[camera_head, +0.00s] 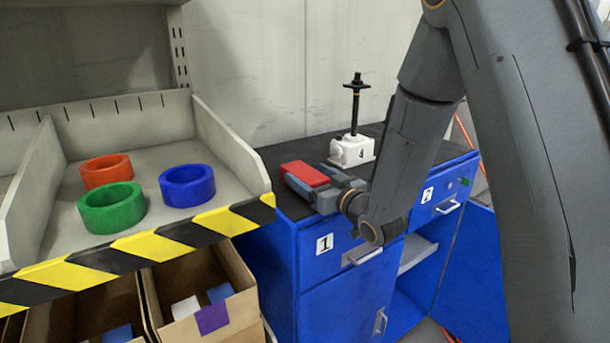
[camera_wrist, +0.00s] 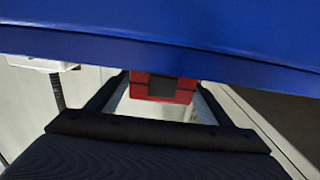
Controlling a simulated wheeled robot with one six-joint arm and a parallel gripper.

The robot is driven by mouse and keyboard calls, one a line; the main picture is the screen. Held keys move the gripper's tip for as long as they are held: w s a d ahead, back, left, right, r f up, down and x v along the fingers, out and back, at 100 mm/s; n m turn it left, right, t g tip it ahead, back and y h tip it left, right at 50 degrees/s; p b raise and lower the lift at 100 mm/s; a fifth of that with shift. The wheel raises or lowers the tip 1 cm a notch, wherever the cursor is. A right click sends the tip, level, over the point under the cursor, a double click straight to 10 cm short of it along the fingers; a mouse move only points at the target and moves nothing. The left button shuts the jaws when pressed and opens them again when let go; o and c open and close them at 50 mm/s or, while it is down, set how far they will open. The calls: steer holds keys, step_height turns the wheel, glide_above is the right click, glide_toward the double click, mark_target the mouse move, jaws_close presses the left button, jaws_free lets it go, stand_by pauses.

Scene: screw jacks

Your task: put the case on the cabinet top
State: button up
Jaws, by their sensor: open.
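The red case (camera_head: 304,173) is at the front left of the dark cabinet top (camera_head: 290,153). It appears to rest there, though its underside is hidden. My gripper (camera_head: 312,186) is low over the cabinet's front edge, open, with its grey fingers reaching toward the case. In the wrist view, the case (camera_wrist: 162,88) shows between the two spread fingers of my gripper (camera_wrist: 162,100), with a dark patch on its near face. Whether the fingers touch it I cannot tell.
The blue cabinet (camera_head: 345,290) has drawers marked 1 and 2 and an open door. At left, a striped-edge shelf (camera_head: 215,165) holds red, green and blue rings above cardboard boxes (camera_head: 195,320).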

mark_target(321, 182)
steer(key=b+v, duration=0.2)
steer(key=v, duration=0.6)
steer(key=shift+s+d, duration=0.2)
steer(key=shift+d, duration=0.05)
steer(key=shift+s+d, duration=0.1)
steer(key=shift+s, duration=0.15)
